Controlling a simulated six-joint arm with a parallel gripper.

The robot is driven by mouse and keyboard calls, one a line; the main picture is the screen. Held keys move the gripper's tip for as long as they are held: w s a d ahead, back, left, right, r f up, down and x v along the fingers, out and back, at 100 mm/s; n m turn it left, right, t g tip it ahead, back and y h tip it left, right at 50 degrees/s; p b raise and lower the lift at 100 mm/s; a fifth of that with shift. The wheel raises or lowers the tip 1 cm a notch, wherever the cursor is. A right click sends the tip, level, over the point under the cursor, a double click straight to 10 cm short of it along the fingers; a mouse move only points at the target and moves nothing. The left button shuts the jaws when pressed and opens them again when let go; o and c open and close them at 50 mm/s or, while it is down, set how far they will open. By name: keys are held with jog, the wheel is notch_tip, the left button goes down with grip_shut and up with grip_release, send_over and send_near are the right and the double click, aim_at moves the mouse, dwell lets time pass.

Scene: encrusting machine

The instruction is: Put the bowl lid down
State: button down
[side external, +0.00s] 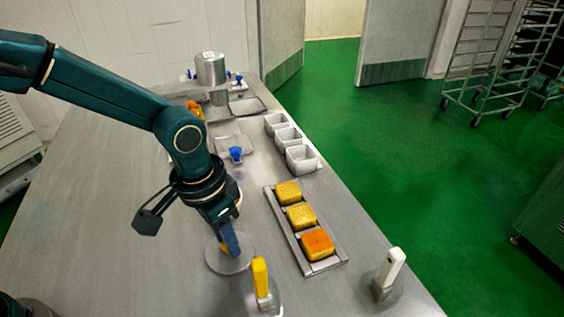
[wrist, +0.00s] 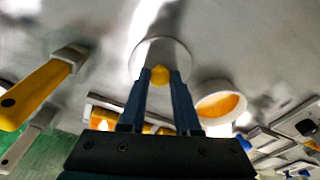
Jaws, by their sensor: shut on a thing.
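The bowl lid is a round grey disc (side external: 243,264) with a yellow knob. It shows low over the table's front part in the side view, and beyond my fingertips in the wrist view (wrist: 150,50). My gripper (side external: 230,246) points down and is shut on the lid's yellow knob; the blue fingers flank it in the wrist view (wrist: 160,78). The lid looks about level; I cannot tell whether it touches the table. A pale bowl with orange contents (wrist: 221,103) stands beside the lid, apart from it, uncovered; my arm mostly hides it in the side view.
A metal tray (side external: 279,225) with three yellow-orange blocks is right of the lid. A yellow-handled tool (side external: 261,277) is close in front, and a white-handled tool (side external: 391,270) at the front right. White containers (side external: 300,158) and a metal machine (side external: 210,70) stand farther back. The table's left is clear.

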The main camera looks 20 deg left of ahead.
aim_at(221, 256)
jog(key=shift+f, duration=0.1)
jog(key=c, duration=0.6)
grip_release()
notch_tip(221, 256, up, 12)
jog(key=s, duration=0.1)
jog(key=shift+s+a+r+n+t+y, duration=0.1)
jog(key=shift+s+a+r+n+t, duration=0.45)
jog(key=shift+s+a, duration=1.55)
jog(key=shift+s+a+r+n+t+y, duration=0.15)
jog(key=shift+s+a+n+t, duration=0.8)
jog(key=shift+s+a, duration=1.15)
jog(key=shift+s+a+r+n+t+y, duration=0.1)
jog(key=shift+s+a+r+n+t, duration=0.45)
jog(key=shift+s+a, duration=1.5)
jog(key=shift+w+a+f+n, duration=0.2)
jog(key=shift+w+a+n, duration=0.05)
jog(key=shift+w+a, duration=0.15)
